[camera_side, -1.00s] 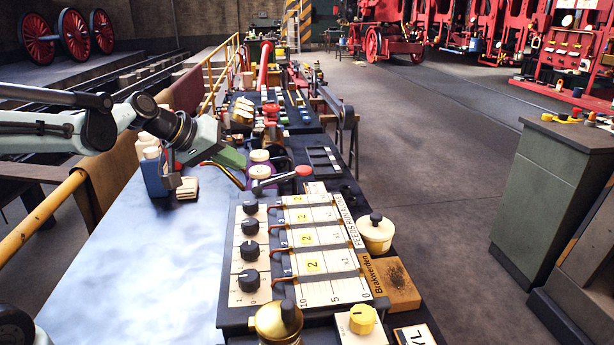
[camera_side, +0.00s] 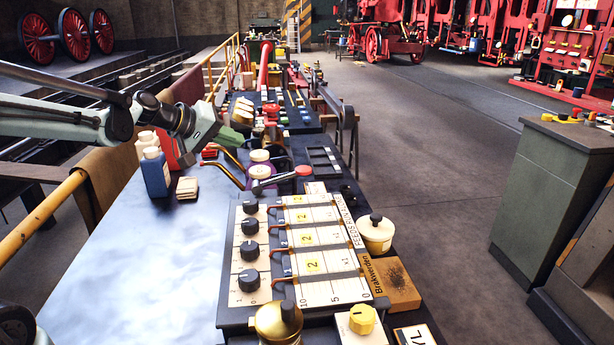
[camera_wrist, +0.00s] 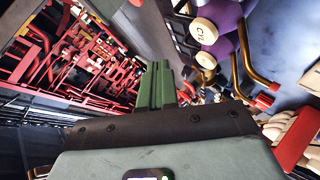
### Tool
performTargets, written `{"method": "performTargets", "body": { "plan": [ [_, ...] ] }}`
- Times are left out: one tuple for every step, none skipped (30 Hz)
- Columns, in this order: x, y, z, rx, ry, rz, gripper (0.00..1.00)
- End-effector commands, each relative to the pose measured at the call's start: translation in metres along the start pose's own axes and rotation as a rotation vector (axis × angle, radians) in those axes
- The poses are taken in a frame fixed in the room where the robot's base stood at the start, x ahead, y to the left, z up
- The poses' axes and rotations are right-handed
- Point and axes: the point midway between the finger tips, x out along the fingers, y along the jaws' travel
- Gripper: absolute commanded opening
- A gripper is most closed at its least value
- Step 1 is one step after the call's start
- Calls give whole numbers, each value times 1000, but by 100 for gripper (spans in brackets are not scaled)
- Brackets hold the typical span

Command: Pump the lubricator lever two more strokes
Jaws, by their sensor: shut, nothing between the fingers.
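A dark lever (camera_side: 272,183) with a red knob (camera_side: 303,171) sticks out to the right at the far end of the feed panel (camera_side: 232,215) in the side view; I take it as the lubricator lever. The panel carries several black knobs and white scales with yellow "2" labels. My gripper (camera_side: 234,139) has green fingers that are shut and empty. It is in the air beyond and left of the lever, apart from it. In the wrist view my gripper (camera_wrist: 160,75) shows its green fingers closed together. I cannot make out the lever for sure there.
White-capped containers (camera_side: 260,156) and bent brass pipes (camera_side: 222,172) stand between my gripper and the panel. A cream lidded pot (camera_side: 375,233) stands right of the panel. The pale tabletop (camera_side: 150,270) is clear.

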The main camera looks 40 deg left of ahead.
Motion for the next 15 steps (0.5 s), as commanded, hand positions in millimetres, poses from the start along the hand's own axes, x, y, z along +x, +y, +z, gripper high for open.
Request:
{"method": "performTargets", "body": {
  "plan": [
    [4,-2,2,1,-1,0,0],
    [6,-4,4,1,-1,0,0],
    [10,-6,7,1,-1,0,0],
    [12,-8,9,1,0,0,0],
    [15,-10,11,1,0,0,0],
    [19,-13,14,0,0,1,0],
    [22,-15,16,0,0,1,0],
    [25,-17,17,0,0,1,0],
    [28,-20,20,0,0,1,0],
    [31,-22,22,1,-1,1,0],
    [34,-24,25,1,-1,1,0],
    [37,-26,27,1,-1,0,0],
    [39,-28,29,1,-1,0,0],
    [42,-30,30,1,-1,0,0],
    [45,-32,32,1,0,0,0]
  ]
}}
